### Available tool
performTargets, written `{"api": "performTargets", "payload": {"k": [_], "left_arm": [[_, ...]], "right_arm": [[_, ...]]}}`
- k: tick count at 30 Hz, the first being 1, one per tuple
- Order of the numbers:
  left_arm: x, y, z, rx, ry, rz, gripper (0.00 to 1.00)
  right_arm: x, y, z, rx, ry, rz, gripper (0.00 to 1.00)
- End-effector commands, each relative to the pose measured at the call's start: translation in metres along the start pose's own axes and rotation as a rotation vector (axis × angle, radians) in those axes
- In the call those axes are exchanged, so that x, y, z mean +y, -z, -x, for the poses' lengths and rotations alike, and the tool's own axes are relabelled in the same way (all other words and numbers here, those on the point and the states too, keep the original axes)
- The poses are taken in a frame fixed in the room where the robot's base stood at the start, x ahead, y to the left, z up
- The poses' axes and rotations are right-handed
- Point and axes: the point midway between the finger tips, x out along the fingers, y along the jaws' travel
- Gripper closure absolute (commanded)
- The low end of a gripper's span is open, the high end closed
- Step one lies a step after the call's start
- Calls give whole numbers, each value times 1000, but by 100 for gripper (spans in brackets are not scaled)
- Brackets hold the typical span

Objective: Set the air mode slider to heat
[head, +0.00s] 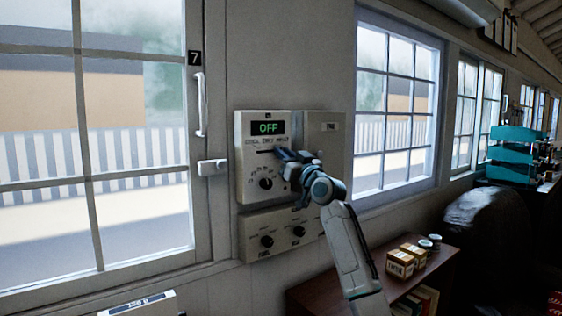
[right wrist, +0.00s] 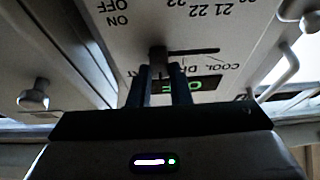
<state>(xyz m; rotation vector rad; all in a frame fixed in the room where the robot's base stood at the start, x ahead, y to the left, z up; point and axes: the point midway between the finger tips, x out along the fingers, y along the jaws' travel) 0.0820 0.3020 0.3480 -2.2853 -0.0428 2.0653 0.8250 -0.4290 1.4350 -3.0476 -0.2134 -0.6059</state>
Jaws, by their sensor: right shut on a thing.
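The beige control panel (head: 247,165) is on the wall, with a green OFF display (head: 268,128), a COOL, DRY and HEAT label row and a slider slot (head: 265,152). My right gripper (head: 283,155) reaches the slot's right part from the right and hides that end in the head view. In the right wrist view the panel appears upside down. There my gripper (right wrist: 162,75) is shut on the dark slider knob (right wrist: 158,54). The knob is at the left end of the visible slot (right wrist: 195,51), away from COOL and DRY. My left gripper is not in view.
A round dial (head: 266,184) is below the slot. A lower box (head: 283,231) carries two knobs. A door with a white handle (head: 200,105) is on the left. A low brown cabinet (head: 440,262) with small boxes (head: 400,264) stands at the lower right.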

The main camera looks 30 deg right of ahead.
Motion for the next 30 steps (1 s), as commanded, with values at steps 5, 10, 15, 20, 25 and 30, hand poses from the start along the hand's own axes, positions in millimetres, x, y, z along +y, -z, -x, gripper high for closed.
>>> {"api": "performTargets", "payload": {"k": [5,10,15,20,25,30], "left_arm": [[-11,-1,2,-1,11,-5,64],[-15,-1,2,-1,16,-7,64],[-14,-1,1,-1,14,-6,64],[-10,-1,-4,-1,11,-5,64],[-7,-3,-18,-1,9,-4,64],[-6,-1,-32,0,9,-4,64]], "right_arm": [[1,3,0,2,-3,4,81],[1,2,0,2,-2,3,60],[0,2,0,1,-1,3,60],[1,0,8,1,-1,4,60],[2,-3,38,1,-1,8,60],[3,-3,74,0,-2,8,60]]}}
